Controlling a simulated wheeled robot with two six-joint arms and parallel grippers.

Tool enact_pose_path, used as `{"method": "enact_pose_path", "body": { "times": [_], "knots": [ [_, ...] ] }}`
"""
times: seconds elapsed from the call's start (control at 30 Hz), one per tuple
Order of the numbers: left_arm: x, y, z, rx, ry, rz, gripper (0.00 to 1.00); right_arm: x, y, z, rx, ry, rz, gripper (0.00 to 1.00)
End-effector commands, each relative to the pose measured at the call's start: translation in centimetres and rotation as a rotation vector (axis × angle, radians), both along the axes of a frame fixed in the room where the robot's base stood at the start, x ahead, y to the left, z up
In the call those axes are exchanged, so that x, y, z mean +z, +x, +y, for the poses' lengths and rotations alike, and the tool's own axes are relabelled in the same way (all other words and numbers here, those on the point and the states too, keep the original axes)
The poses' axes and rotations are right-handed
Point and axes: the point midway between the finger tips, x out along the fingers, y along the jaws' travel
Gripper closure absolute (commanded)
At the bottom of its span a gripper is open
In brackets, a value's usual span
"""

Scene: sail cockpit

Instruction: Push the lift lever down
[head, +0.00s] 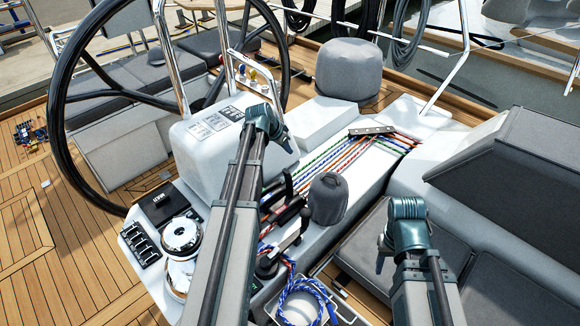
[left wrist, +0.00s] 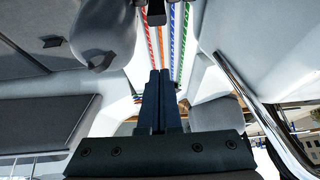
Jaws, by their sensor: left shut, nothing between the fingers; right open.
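Black levers (head: 289,203) stand in a row on the white console, across the coloured ropes, in the head view. A separate black lever with a raised handle (head: 292,238) stands nearer, by the small grey-covered winch. I cannot tell which is the lift lever. My left gripper (left wrist: 160,76) is shut and empty in the left wrist view. A dark part (left wrist: 155,12), possibly a lever, lies beyond its fingertips, with no clear contact. In the head view my left forearm hides part of the console. My right arm's end is at right, its fingers hidden.
A large steering wheel (head: 62,95) and steel rails stand at the left and back. The small grey-covered winch (head: 328,197) sits beside the levers. A chrome winch (head: 181,236) and a rope bin (head: 345,312) are at the front. Open teak floor (head: 80,255) lies left.

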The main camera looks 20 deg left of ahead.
Motion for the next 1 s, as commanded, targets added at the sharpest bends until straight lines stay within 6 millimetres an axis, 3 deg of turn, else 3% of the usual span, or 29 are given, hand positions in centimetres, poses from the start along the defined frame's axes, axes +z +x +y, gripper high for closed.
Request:
{"method": "enact_pose_path", "body": {
  "times": [0.27, 0.47, 1.0],
  "knots": [
    [-0.4, 0.2, -0.1, 0.000, 0.000, 0.001, 1.00, -0.4, 0.0, 0.0, 0.000, 0.000, 0.000, 0.50],
    [-2.0, 0.9, -0.3, 0.000, 0.000, 0.001, 1.00, -1.9, 0.0, 0.0, -0.001, 0.000, 0.000, 0.50],
    [-9.3, 4.7, -1.6, 0.000, 0.000, 0.001, 1.00, -9.3, 0.0, 0.0, -0.002, 0.000, 0.000, 0.50]
  ]
}}
